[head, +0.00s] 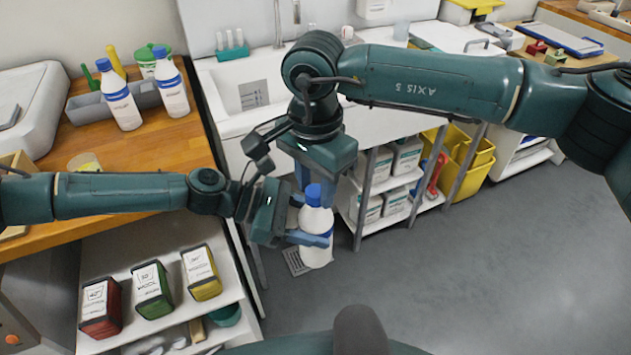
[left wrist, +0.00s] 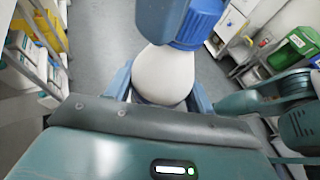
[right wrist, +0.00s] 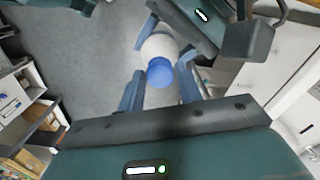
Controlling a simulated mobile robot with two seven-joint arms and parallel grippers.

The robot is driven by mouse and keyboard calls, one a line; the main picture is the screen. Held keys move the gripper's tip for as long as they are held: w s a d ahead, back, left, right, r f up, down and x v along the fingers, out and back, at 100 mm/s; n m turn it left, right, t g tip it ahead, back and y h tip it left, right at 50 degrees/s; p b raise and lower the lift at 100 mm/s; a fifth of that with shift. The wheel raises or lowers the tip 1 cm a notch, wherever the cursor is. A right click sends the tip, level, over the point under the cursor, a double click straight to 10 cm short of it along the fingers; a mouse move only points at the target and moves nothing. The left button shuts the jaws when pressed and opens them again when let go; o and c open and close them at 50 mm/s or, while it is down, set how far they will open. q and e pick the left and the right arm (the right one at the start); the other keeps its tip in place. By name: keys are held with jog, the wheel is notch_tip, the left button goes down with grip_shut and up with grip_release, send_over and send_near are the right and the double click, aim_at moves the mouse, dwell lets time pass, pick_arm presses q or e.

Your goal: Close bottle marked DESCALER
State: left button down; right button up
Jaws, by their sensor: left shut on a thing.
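A white bottle (head: 317,253) with a dark blue band and a blue cap (head: 314,194) is upright, held in the air in front of the sink unit. Its lettering is not readable. My left gripper (head: 312,236) is shut on the bottle's body from the left. The white body also shows between its fingers in the left wrist view (left wrist: 163,76). The cap sits at the bottle's top; how tight it is cannot be told. My right gripper (right wrist: 160,88) is above, pointing down. Its fingers are apart on either side of the blue cap (right wrist: 160,71), with visible gaps.
Two similar blue-capped bottles (head: 119,95) stand on the wooden counter (head: 150,150) at the left, by a grey bin (head: 90,108). Below is a shelf with red, green and yellow boxes (head: 151,290). A sink (head: 250,95) and shelves of white tubs lie behind. The floor at right is clear.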

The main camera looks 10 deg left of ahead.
jog(key=o, duration=0.3)
jog(key=shift+o, duration=0.2)
notch_tip(320, 180, up, 12)
dwell(0.4)
dwell(0.4)
